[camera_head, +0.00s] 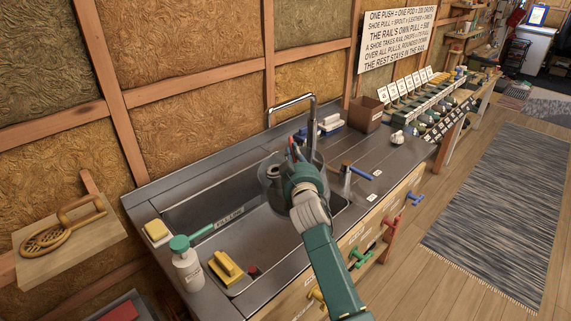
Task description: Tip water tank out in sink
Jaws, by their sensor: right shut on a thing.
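The sink (190,215) is a long dark metal basin set in the counter along the wall, with a tall curved tap (291,98) behind it. My right arm comes in from the lower right, and its teal right gripper (289,163) is over the right part of the sink. It is shut on a grey, rounded vessel that looks like the water tank (270,184). The tank is over the basin, partly hidden by the gripper. Its exact tilt and any water are hard to tell. My left gripper is not in view.
A blue-handled tool (361,173) and a brown box (366,114) are on the counter to the right. A striped rug (505,210) covers the floor.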

